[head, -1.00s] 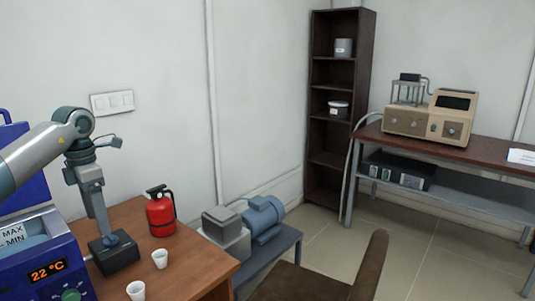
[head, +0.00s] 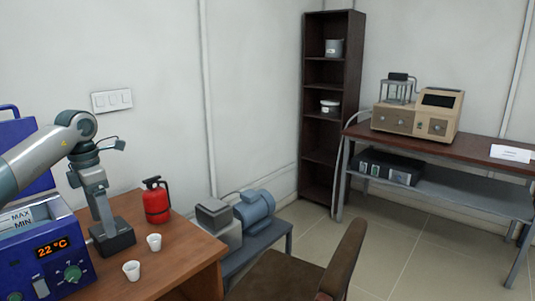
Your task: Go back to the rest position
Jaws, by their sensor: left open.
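My left arm comes in from the left, bends at a grey joint and points down. My left gripper (head: 103,214) is open. It hangs just above or in front of a dark box (head: 113,240) on the wooden table, and I cannot tell whether they touch. Nothing shows clearly between the fingers. My right gripper is out of view.
The wooden table (head: 187,259) carries a blue bath with a 22 °C display (head: 72,270), a red extinguisher (head: 157,203) and two white cups (head: 154,243) (head: 132,270). A brown chair (head: 342,262) stands in front of a low bench with a motor (head: 254,209). Floor at right is clear.

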